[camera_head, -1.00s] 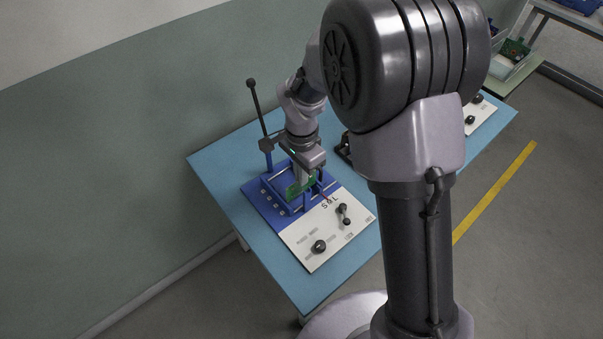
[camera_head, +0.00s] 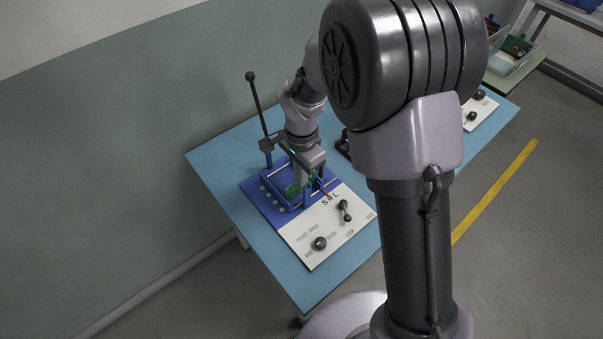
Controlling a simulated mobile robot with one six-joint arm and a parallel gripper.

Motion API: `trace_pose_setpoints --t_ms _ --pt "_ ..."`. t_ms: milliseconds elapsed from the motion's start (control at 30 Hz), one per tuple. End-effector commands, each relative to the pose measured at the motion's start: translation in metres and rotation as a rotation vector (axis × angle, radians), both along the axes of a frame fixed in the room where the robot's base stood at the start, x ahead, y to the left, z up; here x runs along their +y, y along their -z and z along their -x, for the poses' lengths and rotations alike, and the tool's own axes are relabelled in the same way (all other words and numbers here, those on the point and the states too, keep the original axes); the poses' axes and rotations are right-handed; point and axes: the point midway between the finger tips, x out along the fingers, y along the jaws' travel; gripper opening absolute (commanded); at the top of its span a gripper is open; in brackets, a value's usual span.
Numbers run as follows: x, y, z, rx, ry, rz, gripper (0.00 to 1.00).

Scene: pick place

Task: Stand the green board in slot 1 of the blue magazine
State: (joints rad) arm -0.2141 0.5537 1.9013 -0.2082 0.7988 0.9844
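The blue magazine (camera_head: 262,201) is a blue frame with rails on a blue base, at the left of a panel on the table. The fingertips are small and partly covered. I cannot tell which slot the board is at, or whether it touches the bottom.
A black-knobbed lever (camera_head: 258,108) rises at the magazine's back left. The white panel half (camera_head: 310,225) carries black knobs. The light-blue table (camera_head: 222,153) is clear at left. A grey bin (camera_head: 510,62) with boards stands far right. My arm hides the table's middle.

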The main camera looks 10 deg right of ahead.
Motion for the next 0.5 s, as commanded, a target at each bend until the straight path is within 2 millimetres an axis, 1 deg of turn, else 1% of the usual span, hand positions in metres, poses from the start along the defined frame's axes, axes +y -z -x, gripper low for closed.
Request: trace_pose_setpoints --t_ms 100,400,467,500 --pt "0.0 0.004 0.0 0.0 0.0 0.0 0.0" --pt "0.0001 0.0031 -0.0001 0.0 0.0 0.0 0.0" --pt "0.0001 0.0031 -0.0001 0.0 0.0 0.0 0.12" --pt "0.0001 0.0031 -0.0001 0.0 0.0 0.0 0.19"
